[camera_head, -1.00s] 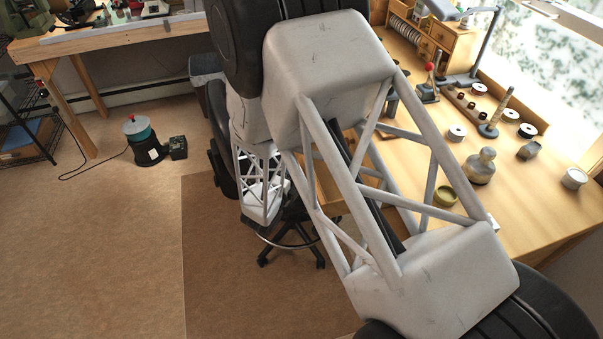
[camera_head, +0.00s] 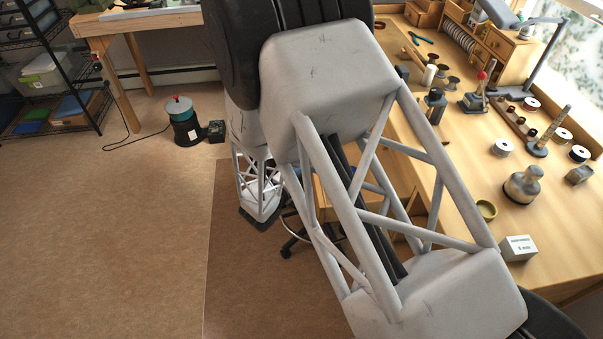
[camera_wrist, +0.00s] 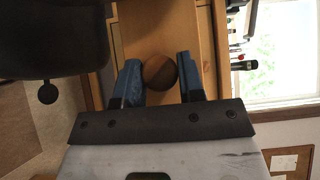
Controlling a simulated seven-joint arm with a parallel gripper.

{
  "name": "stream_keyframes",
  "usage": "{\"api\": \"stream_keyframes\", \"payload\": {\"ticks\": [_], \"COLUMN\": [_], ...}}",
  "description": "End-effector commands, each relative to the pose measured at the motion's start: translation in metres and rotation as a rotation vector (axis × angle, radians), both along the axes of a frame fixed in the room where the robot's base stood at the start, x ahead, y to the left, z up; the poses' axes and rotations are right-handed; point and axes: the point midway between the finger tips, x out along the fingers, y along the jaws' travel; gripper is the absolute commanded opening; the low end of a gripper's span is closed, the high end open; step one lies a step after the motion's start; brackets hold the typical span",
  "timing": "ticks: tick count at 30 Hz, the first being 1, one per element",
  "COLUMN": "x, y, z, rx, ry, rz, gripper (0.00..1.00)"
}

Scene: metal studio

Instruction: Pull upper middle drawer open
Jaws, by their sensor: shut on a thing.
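In the wrist view, a round, dark brown wooden knob (camera_wrist: 159,73) stands on a light wooden drawer front (camera_wrist: 150,22). My gripper (camera_wrist: 159,84) has two blue fingers, one on each side of the knob, and is shut on it. In the head view, my arm covers most of the bench's drawer side. Only bits of wood (camera_head: 327,210) show through the arm's frame there. I cannot tell from these frames how far the drawer stands out.
The wooden workbench (camera_head: 470,200) on the right carries a white box (camera_head: 518,248), a metal jar (camera_head: 522,185), spools and a lamp. A stool (camera_head: 290,235) stands below my arm, close to the bench. The floor (camera_head: 100,240) on the left is clear.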

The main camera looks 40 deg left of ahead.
Motion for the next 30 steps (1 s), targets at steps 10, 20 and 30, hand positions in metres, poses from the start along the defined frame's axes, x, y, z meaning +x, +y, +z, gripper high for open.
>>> {"api": "stream_keyframes", "payload": {"ticks": [10, 20, 30], "x": [0.0, -0.005, -0.038], "y": [0.0, 0.0, 0.0], "z": [0.0, 0.0, 0.0], "rx": [0.0, 0.0, -0.001], "ry": [0.0, 0.0, 0.0], "rz": [0.0, 0.001, 0.001], "gripper": [0.6, 0.6, 0.6]}}
